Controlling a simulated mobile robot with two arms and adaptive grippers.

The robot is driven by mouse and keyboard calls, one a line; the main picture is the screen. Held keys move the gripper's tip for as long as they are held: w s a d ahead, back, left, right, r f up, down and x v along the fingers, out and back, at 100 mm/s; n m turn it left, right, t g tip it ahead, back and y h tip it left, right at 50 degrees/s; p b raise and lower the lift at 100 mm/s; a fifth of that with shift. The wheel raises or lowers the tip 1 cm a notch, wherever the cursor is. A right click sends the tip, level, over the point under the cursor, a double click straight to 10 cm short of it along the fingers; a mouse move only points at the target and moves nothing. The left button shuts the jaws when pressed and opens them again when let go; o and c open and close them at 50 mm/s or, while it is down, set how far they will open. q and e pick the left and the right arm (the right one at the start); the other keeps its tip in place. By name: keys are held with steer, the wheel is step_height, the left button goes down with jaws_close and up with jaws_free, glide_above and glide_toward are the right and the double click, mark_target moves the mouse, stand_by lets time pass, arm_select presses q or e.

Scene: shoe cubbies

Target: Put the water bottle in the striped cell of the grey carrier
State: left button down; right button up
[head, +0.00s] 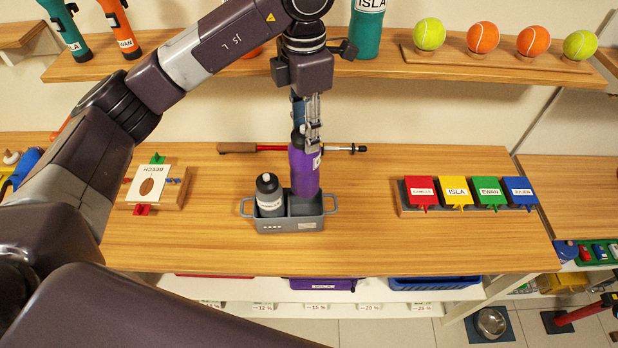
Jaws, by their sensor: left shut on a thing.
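The grey carrier (290,226) stands on the wooden shelf, with a handle at each end. A dark bottle (268,193) with a white label stands upright in its left cell. My left gripper (313,140) comes down from above and is shut on the upper part of a purple water bottle (304,174). The bottle is upright, with its lower end at the carrier's right cell. I cannot tell whether it rests on the cell floor. My right gripper is not in view.
Coloured name boxes (455,191) stand to the right, and a block with a card (152,184) to the left. Tennis balls (429,34) and bottles stand on the upper shelf. Bare wood lies right of the carrier.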

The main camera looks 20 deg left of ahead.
mark_target(307, 175)
arm_select(q)
step_height(307, 175, down, 10)
steer(key=shift+w+d+r+p, duration=0.1)
steer(key=shift+p, duration=0.8)
step_height(307, 175, down, 4)
steer(key=shift+r+p, duration=0.1)
steer(key=shift+p, duration=0.55)
steer(key=shift+f, duration=0.35)
steer(key=shift+f+b, duration=0.2)
steer(key=shift+b, duration=0.1)
steer(key=c, duration=1.3)
jaws_free()
steer(key=shift+o, duration=0.2)
steer(key=shift+r, duration=0.2)
